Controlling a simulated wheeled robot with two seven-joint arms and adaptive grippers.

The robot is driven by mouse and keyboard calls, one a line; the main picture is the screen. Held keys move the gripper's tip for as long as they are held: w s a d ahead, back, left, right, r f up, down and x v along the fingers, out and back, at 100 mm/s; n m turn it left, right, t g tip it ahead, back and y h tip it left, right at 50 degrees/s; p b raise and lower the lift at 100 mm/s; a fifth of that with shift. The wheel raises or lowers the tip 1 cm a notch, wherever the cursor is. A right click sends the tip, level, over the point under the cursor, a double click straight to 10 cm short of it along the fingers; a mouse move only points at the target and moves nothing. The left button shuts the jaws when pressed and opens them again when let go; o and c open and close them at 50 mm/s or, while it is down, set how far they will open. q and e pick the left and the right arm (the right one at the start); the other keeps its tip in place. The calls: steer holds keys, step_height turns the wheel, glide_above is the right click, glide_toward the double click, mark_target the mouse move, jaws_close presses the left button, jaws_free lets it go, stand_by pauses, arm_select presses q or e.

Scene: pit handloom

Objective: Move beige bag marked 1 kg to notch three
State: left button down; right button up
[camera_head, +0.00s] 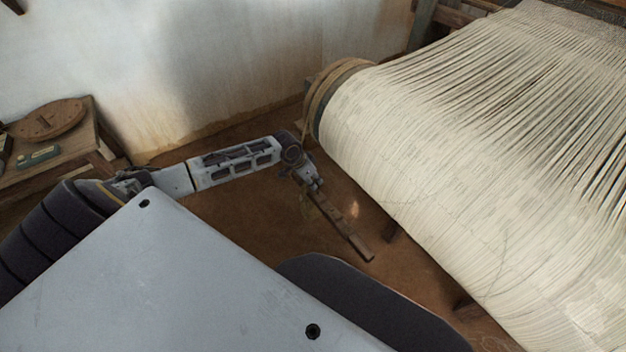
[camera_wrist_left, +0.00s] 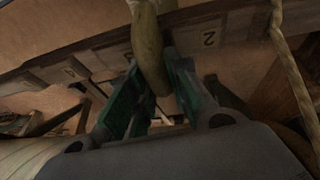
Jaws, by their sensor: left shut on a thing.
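In the left wrist view the green fingers of this gripper (camera_wrist_left: 153,65) are closed on an olive-beige, rounded cloth-like piece (camera_wrist_left: 148,40), which looks like part of the beige bag. No 1 kg mark is visible on it. Behind the fingers the wooden bar crosses the view, with a pale label reading 2 (camera_wrist_left: 209,39) right of the fingers and another label (camera_wrist_left: 74,72) to the left, too blurred to read. My right gripper is out of view.
The warp beam with cream threads (camera_head: 420,140) fills the right side, with rope (camera_head: 325,95) wound at its end. A rope (camera_wrist_left: 288,70) hangs at the right in the wrist view. A wooden table (camera_head: 75,160) with a round board (camera_head: 50,120) stands at left.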

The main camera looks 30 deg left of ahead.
arm_select(q)
steer(key=shift+f, duration=0.15)
stand_by(0.7)
steer(key=c, duration=1.3)
jaws_free()
steer(key=shift+o, duration=0.2)
steer(key=shift+s+f, duration=0.15)
steer(key=shift+a+r, duration=0.2)
steer(key=shift+r, duration=0.35)
steer(key=v, duration=1.1)
steer(key=shift+d, duration=0.1)
